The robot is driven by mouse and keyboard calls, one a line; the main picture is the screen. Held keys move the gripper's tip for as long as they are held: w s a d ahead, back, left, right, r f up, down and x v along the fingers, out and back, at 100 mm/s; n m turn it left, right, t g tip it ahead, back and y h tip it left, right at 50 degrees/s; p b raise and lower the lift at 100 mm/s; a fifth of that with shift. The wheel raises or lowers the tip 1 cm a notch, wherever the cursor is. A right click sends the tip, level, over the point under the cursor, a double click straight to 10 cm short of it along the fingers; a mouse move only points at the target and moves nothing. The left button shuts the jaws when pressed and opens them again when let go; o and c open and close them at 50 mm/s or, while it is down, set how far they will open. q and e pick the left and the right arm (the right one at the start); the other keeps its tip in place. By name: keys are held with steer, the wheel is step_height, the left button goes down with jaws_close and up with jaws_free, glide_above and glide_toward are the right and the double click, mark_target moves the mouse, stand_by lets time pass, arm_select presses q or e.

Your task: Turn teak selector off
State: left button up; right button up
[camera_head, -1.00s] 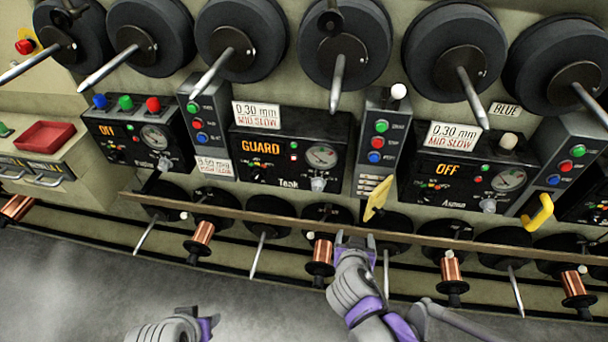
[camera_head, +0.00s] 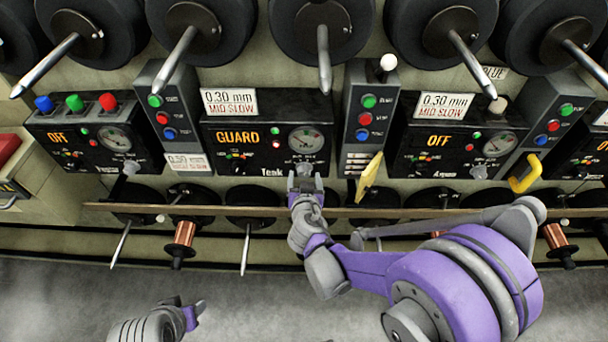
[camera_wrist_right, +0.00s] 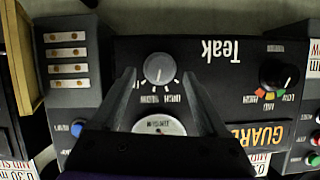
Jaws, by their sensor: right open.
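The Teak panel (camera_head: 222,154) is a black box in the middle of the head view, with an orange GUARD display (camera_head: 238,138) and a round gauge (camera_head: 306,140). Its grey knob (camera_wrist_right: 159,68) shows upside down in the right wrist view, with tick marks and small lettering. My right gripper (camera_head: 305,180) is open just in front of this knob. In the wrist view its fingers stand on either side of the knob; I cannot tell whether they touch it. A black knob (camera_wrist_right: 279,72) with coloured marks sits beside it. My left gripper (camera_head: 190,314) is low at left, its opening unclear.
A wooden rail (camera_head: 235,211) runs below the panels. A yellow tag (camera_head: 369,178) hangs close to the right of my right gripper. Button columns (camera_head: 369,113) flank the panel. Spools with spindles (camera_head: 324,55) jut out above. The neighbouring panels show OFF.

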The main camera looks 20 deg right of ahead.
steer(key=shift+x, duration=1.1)
jaws_close()
